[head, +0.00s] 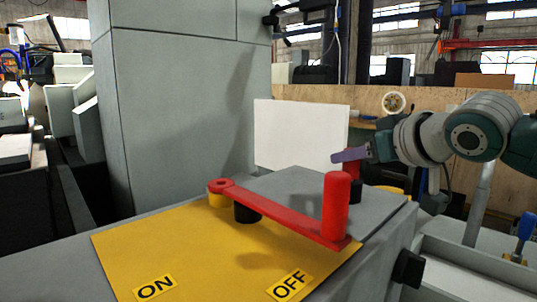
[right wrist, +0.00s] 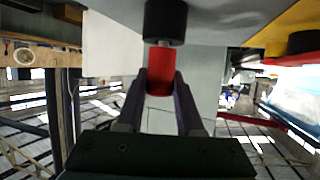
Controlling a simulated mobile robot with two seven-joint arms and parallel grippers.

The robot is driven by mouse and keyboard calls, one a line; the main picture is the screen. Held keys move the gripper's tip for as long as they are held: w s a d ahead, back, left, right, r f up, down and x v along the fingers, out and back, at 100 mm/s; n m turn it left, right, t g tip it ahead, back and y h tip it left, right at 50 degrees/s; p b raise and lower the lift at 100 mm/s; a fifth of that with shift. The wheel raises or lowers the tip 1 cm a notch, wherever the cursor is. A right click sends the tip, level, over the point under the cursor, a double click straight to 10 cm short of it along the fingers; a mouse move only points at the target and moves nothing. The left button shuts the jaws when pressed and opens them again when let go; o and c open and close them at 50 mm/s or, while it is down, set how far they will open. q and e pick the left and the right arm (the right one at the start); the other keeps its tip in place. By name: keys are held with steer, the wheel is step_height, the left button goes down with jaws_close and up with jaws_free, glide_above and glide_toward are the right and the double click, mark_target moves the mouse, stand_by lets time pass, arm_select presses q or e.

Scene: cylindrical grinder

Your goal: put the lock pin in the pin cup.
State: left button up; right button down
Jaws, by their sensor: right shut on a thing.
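My right gripper (head: 345,156) is shut on the red head of the lock pin (head: 352,168); the right wrist view also shows the red head (right wrist: 160,82) between the fingers (right wrist: 160,75). A short metal shank (right wrist: 163,43) shows between the red head and a black round piece (right wrist: 165,20). In the head view this black piece (head: 356,188) is directly below the pin, on the grey top. A low yellow round piece (head: 393,190) stands just right of it, partly hidden. I cannot tell which is the pin cup, or how deep the shank sits. My left gripper is not in view.
A red lever (head: 285,215) with an upright red handle (head: 336,205) crosses the yellow ON/OFF plate (head: 215,255), its handle near OFF. A black hub (head: 247,213) sits under it. A white panel (head: 300,135) stands behind, and a tall grey housing (head: 185,115) at left.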

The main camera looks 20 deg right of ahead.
steer(key=shift+f, duration=0.1)
steer(key=c, duration=0.5)
jaws_free()
steer(key=shift+c, duration=0.2)
steer(key=shift+s+r, duration=0.15)
steer(key=shift+r, duration=0.1)
steer(key=p+v, duration=0.1)
steer(key=v, duration=1)
steer(key=s+a+f+g, duration=0.2)
steer(key=s+a+f, duration=0.1)
steer(key=s+f, duration=0.3)
steer(key=s+a+f+g, duration=0.3)
steer(key=s+f, duration=0.1)
steer(key=f, duration=0.4)
steer(key=s+a+f+n+g, duration=0.1)
steer(key=s+a+f+g, duration=0.1)
steer(key=s, duration=0.4)
steer(key=s+a+f+n+g, duration=0.1)
steer(key=s+a+f+g, duration=0.1)
steer(key=s+a+f, duration=0.2)
steer(key=s+a, duration=0.1)
steer(key=s, duration=0.1)
steer(key=shift+s+a+f+g, duration=0.2)
steer(key=shift+s+a+g, duration=0.15)
steer(key=shift+g, duration=0.05)
